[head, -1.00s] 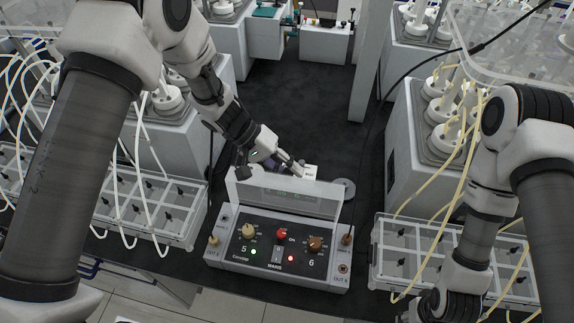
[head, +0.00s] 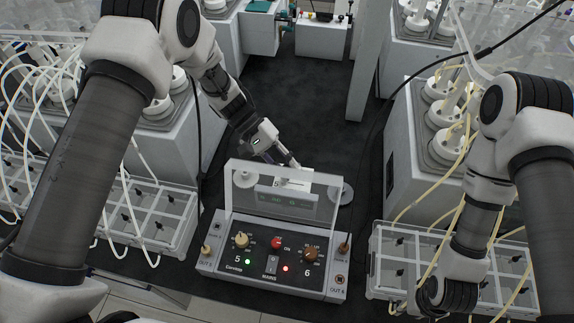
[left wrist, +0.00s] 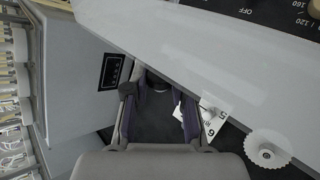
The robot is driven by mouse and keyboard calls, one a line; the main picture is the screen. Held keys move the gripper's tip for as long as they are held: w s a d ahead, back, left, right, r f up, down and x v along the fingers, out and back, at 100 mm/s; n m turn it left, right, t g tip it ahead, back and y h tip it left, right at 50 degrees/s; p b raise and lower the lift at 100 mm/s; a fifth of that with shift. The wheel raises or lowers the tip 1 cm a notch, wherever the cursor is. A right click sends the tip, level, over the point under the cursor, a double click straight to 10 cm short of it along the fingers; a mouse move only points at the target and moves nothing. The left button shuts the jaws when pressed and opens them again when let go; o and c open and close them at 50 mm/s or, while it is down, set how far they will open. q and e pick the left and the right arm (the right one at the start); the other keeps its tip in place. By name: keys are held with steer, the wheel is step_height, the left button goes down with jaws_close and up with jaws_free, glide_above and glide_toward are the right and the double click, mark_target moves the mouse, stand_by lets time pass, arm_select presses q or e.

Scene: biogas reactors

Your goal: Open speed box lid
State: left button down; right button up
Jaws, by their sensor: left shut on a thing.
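The speed box (head: 240,264) stands on the dark bench with knobs, a red button and lit lamps on its panel. Its clear speed box lid (head: 310,207) stands raised, near upright, at the back edge of the panel. My left gripper (head: 291,163) is behind the lid's upper edge, shut on it; the lid hides the fingertips. In the left wrist view the lid (left wrist: 215,55) crosses as a grey sheet over the tips of the fingers (left wrist: 160,95). My right arm comes in at the right; its gripper is out of view.
A white label card (head: 297,179) lies behind the lid; it shows beside a finger in the left wrist view (left wrist: 212,115). A round white knob (left wrist: 267,149) is near it. Clear compartment trays (head: 145,215) (head: 400,250) and tubed reactors flank the box.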

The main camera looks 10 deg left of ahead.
arm_select(q)
steer(key=shift+s, duration=0.1)
steer(key=c, duration=1)
jaws_free()
steer(key=shift+r, duration=0.1)
steer(key=v, duration=1.1)
steer(key=shift+a+r, duration=0.3)
